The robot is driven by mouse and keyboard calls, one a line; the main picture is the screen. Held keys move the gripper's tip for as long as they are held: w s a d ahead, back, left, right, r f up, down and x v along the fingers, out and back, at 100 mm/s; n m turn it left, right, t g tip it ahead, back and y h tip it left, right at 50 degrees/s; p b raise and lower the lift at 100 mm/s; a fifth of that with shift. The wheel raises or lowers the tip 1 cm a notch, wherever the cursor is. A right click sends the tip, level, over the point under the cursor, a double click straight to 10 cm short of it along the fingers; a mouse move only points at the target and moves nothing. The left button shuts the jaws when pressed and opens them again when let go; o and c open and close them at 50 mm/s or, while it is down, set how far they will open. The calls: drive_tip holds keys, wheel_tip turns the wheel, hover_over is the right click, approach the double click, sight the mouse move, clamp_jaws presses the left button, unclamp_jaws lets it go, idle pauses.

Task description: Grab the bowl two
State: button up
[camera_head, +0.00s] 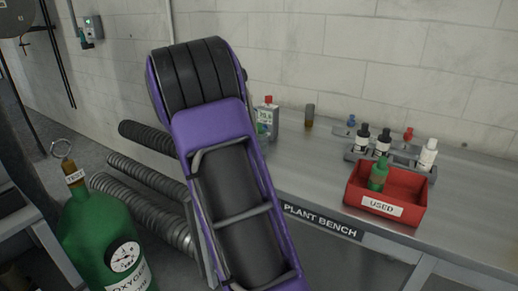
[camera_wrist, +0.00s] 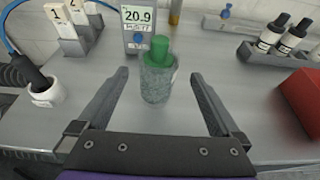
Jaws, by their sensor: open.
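I cannot make out a bowl marked two in either view. In the wrist view my gripper (camera_wrist: 160,75) is open over the bench, one finger on each side. A clear greenish bottle (camera_wrist: 157,84) with a green cap stands upright between and slightly beyond the fingers, and I see no finger touching it. A small white round cup (camera_wrist: 46,93) with a black probe in it sits to the left, outside the fingers.
A meter (camera_wrist: 137,28) reading 20.9 stands behind the bottle. White upright blocks (camera_wrist: 62,20) are back left. A rack of bottles (camera_wrist: 270,58) and a red box (camera_wrist: 302,100) are right; the box, marked USED, also shows in the head view (camera_head: 413,212). A green oxygen cylinder (camera_head: 92,225) stands left.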

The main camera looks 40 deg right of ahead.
drive_tip(key=x, duration=0.9)
drive_tip(key=shift+w+r, duration=0.1)
drive_tip(key=shift+r, duration=0.1)
drive_tip(key=shift+c, duration=0.2)
